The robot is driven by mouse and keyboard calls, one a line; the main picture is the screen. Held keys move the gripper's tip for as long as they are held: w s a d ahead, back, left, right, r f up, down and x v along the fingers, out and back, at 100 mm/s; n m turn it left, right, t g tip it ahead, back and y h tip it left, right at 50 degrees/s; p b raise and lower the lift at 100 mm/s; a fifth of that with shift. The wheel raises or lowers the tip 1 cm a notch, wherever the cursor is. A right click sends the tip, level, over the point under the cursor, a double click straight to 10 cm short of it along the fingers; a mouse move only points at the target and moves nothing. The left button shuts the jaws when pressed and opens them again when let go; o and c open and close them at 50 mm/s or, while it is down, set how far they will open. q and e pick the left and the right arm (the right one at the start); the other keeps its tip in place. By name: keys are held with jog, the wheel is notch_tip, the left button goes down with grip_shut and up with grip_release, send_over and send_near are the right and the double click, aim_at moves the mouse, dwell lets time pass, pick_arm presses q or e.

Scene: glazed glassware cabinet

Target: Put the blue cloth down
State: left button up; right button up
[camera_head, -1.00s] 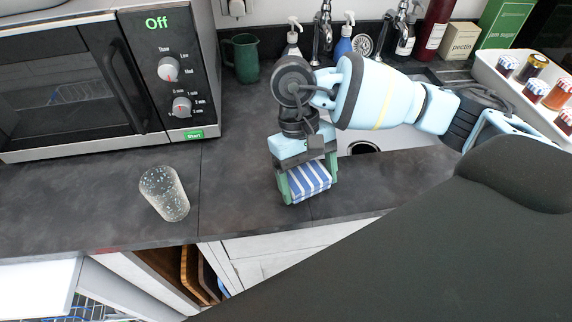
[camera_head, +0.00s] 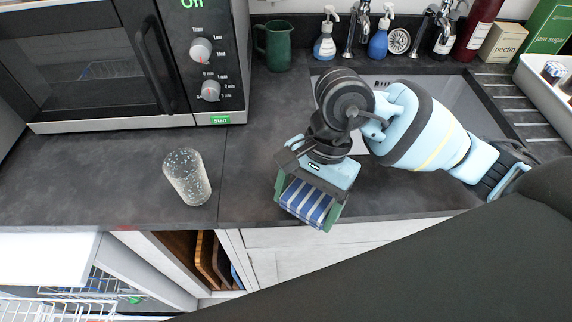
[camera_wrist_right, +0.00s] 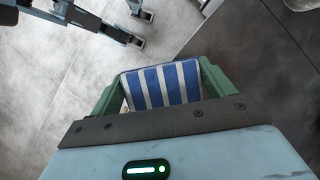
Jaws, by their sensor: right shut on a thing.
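The blue cloth (camera_head: 308,203) is blue with white stripes and looks folded. My right gripper (camera_head: 310,207) is shut on it, with a green finger at each side. In the head view the cloth is at the front edge of the dark counter (camera_head: 245,190). In the right wrist view the cloth (camera_wrist_right: 163,86) sits between the green fingers (camera_wrist_right: 160,84), with grey floor beyond it and the dark counter at the right. I cannot tell if the cloth touches the counter. My left gripper is not in the head view.
A speckled glass (camera_head: 187,177) stands on the counter to the left of the cloth. A microwave (camera_head: 130,70) and a green jug (camera_head: 275,46) are behind. A sink (camera_head: 430,100) lies at the back right. Below, a cabinet holds wooden boards (camera_head: 205,258), and a wire rack (camera_head: 75,300) shows. The counter between glass and gripper is clear.

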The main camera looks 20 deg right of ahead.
jog(key=s+a+r+m+t, duration=0.2)
jog(key=a+r+m+t, duration=0.1)
jog(key=m, duration=0.7)
jog(key=a+t, duration=0.1)
jog(key=a, duration=0.1)
jog(key=shift+s+a+y+b, duration=0.3)
jog(key=shift+s+b, duration=0.05)
jog(key=shift+s, duration=0.05)
send_over(275, 167)
jog(key=d, duration=0.1)
jog(key=shift+s+d+f, duration=0.1)
jog(key=shift+s+f, duration=0.25)
jog(key=shift+f, duration=0.45)
notch_tip(275, 167, down, 4)
jog(key=shift+w+r+p, duration=0.1)
jog(key=shift+r+p, duration=0.15)
jog(key=shift+p, duration=0.1)
jog(key=shift+f, duration=0.2)
jog(key=o, duration=0.8)
